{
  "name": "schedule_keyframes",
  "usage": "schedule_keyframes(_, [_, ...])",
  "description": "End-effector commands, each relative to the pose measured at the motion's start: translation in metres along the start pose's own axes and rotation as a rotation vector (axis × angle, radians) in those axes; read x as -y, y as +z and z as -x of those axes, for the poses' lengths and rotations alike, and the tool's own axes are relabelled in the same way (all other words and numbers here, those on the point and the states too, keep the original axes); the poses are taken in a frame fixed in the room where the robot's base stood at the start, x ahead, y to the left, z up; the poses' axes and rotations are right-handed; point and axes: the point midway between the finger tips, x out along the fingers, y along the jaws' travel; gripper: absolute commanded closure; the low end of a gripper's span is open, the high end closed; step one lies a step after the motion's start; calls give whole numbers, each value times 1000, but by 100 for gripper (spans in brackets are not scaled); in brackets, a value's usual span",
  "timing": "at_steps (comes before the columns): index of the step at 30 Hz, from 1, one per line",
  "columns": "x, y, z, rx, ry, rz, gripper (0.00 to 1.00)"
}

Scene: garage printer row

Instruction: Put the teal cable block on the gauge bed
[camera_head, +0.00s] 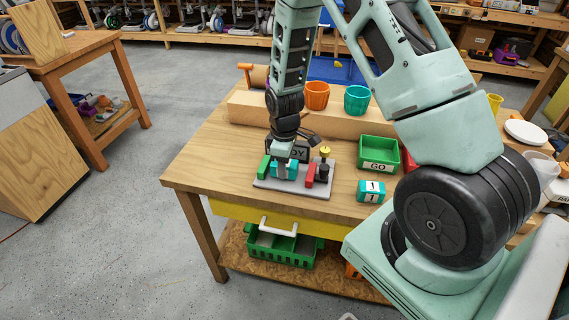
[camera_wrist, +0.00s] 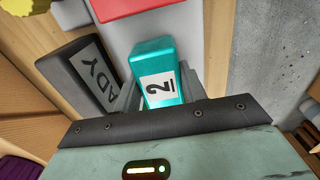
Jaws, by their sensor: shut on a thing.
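My gripper (camera_head: 284,164) is shut on a teal block (camera_head: 291,172), over the left part of a grey plate (camera_head: 305,190) that looks like the gauge bed. I cannot tell whether the block touches the plate. A green block (camera_head: 264,167) stands left of it, and a red block (camera_head: 310,175) and a black post with a yellow knob (camera_head: 325,152) stand right.
A second teal block labelled 1 (camera_head: 371,191) stands on the table right of the plate. A green GO bin (camera_head: 379,149) is behind it. A dark READY sign (camera_wrist: 88,72) is close to my gripper. Orange (camera_head: 316,96) and teal (camera_head: 357,99) cups stand at the back.

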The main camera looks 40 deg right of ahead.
Motion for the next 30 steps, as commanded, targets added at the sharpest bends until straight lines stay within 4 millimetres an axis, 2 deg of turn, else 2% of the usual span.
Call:
schedule_keyframes(4, [0,0,-4,0,-1,0,82])
schedule_keyframes(5, [0,0,-4,0,-1,0,56])
schedule_keyframes(7, [0,0,-3,0,0,0,37])
schedule_keyframes(15, [0,0,-2,0,-1,0,37])
schedule_keyframes(20, [0,0,7,-2,1,0,37])
schedule_keyframes(23, [-1,-1,21,-3,3,0,37])
schedule_keyframes(30, [-1,-1,70,-5,4,0,37])
